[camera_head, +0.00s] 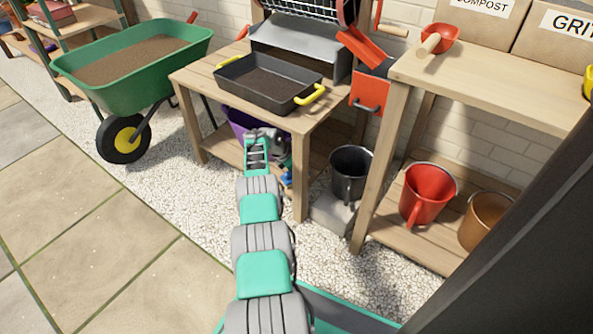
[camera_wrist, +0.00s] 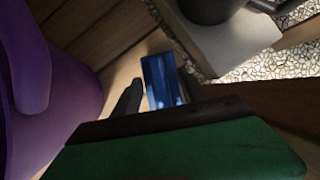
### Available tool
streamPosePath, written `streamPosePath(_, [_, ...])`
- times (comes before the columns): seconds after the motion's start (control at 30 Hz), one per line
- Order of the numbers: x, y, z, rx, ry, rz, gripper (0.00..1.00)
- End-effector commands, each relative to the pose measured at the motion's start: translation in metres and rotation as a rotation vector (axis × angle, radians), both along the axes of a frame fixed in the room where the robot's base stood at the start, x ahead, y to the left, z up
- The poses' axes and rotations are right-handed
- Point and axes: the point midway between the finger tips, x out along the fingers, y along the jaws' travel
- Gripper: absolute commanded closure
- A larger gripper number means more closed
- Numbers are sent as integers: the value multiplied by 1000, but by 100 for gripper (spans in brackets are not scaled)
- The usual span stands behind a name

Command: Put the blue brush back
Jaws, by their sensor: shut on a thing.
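The blue brush (camera_wrist: 163,82) shows in the wrist view as a blue block between my two dark fingers, above the lower wooden shelf. My gripper (camera_wrist: 158,88) is shut on it. In the head view a small bit of the blue brush (camera_head: 287,180) shows beside my arm's end, under the front of the middle potting bench (camera_head: 282,122). My fingers are mostly hidden in the head view. I cannot tell whether the brush touches the shelf.
A purple tub (camera_wrist: 60,85) stands close at left. The bench leg (camera_head: 300,180) and a black bucket (camera_head: 349,172) on a grey block are at right. A black tray (camera_head: 268,84) with yellow handles sits on the bench top. A green wheelbarrow (camera_head: 140,65) stands left.

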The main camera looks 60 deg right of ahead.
Motion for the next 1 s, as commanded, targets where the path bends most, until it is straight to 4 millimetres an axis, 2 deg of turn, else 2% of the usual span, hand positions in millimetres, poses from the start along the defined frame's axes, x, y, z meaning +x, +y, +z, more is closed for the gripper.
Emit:
streamPosePath(0.03, [0, 0, -1, 0, 0, 0, 48])
streamPosePath(0.3, [0, 0, -1, 0, 0, 0, 28])
streamPosePath(0.63, [0, 0, 3, 0, 0, 0, 28])
streamPosePath(0.73, [4, 6, 25, 1, 1, 3, 28])
streamPosePath(1.0, [40, 71, 19, 4, 3, 6, 28])
